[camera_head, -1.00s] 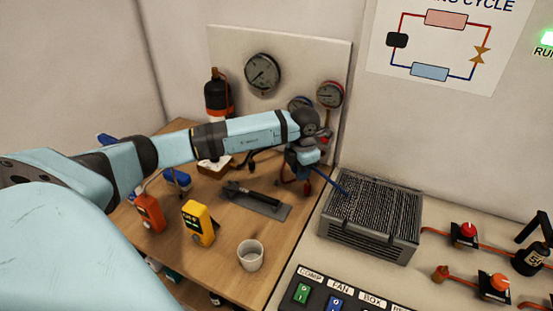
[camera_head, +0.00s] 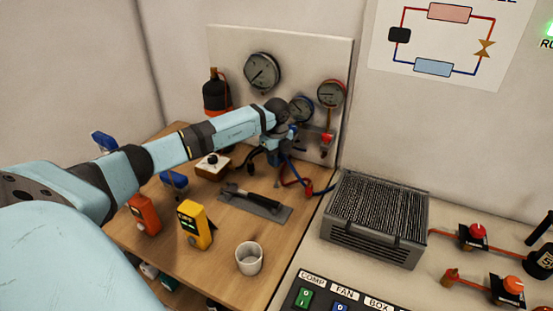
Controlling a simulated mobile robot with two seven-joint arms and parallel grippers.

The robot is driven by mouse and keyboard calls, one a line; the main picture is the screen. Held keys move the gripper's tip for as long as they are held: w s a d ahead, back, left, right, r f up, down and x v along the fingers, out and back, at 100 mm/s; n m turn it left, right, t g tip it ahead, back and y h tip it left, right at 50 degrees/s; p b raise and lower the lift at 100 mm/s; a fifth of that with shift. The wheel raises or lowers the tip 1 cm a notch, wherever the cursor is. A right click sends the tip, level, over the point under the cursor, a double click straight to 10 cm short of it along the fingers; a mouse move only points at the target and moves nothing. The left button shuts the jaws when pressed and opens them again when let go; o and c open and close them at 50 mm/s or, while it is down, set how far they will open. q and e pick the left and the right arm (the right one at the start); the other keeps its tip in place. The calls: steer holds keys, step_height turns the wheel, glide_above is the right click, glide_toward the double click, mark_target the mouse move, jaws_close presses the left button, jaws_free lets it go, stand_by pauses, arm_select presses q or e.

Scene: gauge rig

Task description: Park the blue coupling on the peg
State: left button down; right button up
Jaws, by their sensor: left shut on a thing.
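My left gripper (camera_head: 276,158) is over the back of the wooden bench, in front of the gauge board. It is shut on the blue coupling, which is mostly hidden by the jaws and wrist. I cannot make out the peg clearly; the gripper and arm cover part of the board's foot. My right gripper is not in view.
The gauge board (camera_head: 230,50) carries round gauges (camera_head: 262,72). A black tool (camera_head: 250,197) on a grey plate, a yellow meter (camera_head: 194,224), an orange meter (camera_head: 144,214) and a white cup (camera_head: 249,258) stand on the bench. The finned unit (camera_head: 375,225) is at right.

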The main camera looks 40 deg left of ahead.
arm_select(q)
steer(key=shift+r, duration=0.1)
steer(key=shift+p, duration=0.3)
steer(key=shift+f+b, duration=1)
steer(key=shift+f, duration=0.75)
steer(key=shift+f+b, duration=0.3)
steer(key=shift+f, duration=0.65)
steer(key=shift+p, duration=0.3)
steer(key=shift+f, duration=0.2)
steer(key=shift+f+b, duration=0.4)
steer(key=shift+f, duration=0.25)
